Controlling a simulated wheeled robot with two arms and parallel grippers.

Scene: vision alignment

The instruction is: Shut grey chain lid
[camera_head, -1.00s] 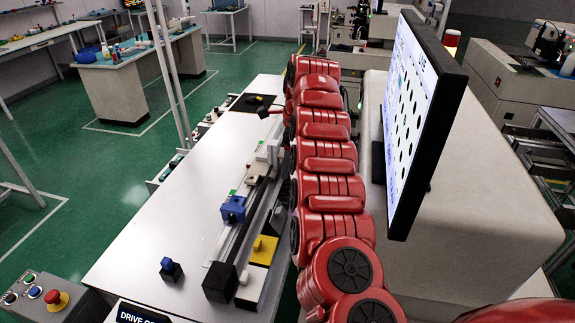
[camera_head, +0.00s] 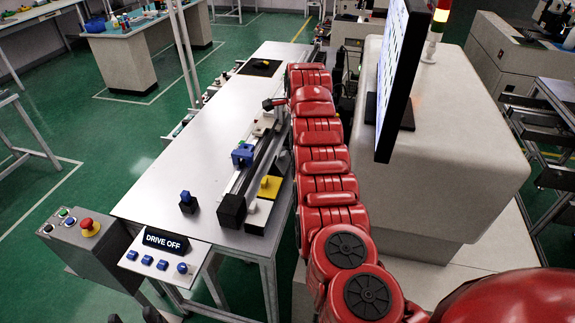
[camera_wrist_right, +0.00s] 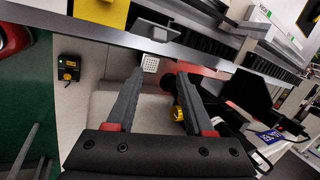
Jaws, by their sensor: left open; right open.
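A black ribbed chain strip (camera_wrist_right: 195,37) runs along the rail at the top of the right wrist view. A small grey flap (camera_wrist_right: 153,29) stands tilted beside it; I cannot tell for sure that it is the lid. My right gripper (camera_wrist_right: 159,75) is open, with nothing between its fingers, and the flap lies beyond the fingertips. In the head view my red right arm reaches along the bench's right side and hides part of the rail. Dark tips at the bottom edge look like my left gripper (camera_head: 133,317), open and apart from the rail.
The white bench (camera_head: 190,150) has much clear room on its left. A blue block (camera_head: 242,155), a yellow block (camera_head: 270,188) and a black end block (camera_head: 231,211) sit by the rail. A monitor (camera_head: 398,80) stands on the right. A control panel (camera_head: 160,258) is in front.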

